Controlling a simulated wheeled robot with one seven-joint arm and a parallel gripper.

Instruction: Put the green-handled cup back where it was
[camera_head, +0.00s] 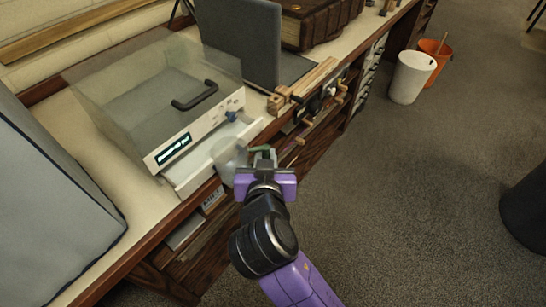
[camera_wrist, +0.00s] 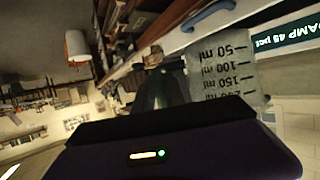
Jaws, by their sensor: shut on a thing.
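The cup (camera_head: 229,158) is translucent, with a green handle (camera_head: 264,149). In the head view it is at the front edge of the counter, beside the white tray (camera_head: 196,181) of the lidded machine. My gripper (camera_head: 263,155) is shut on the handle, with the cup to its left. In the wrist view the cup (camera_wrist: 222,72) shows close up at the right, its ml marks appearing upside down. Whether its base touches anything, and whether it holds liquid, I cannot tell. The handle is partly hidden by my fingers.
The machine (camera_head: 170,105) has a clear lid, a dark lid handle and a lit display (camera_head: 173,149). A grey case (camera_head: 50,190) stands at left.

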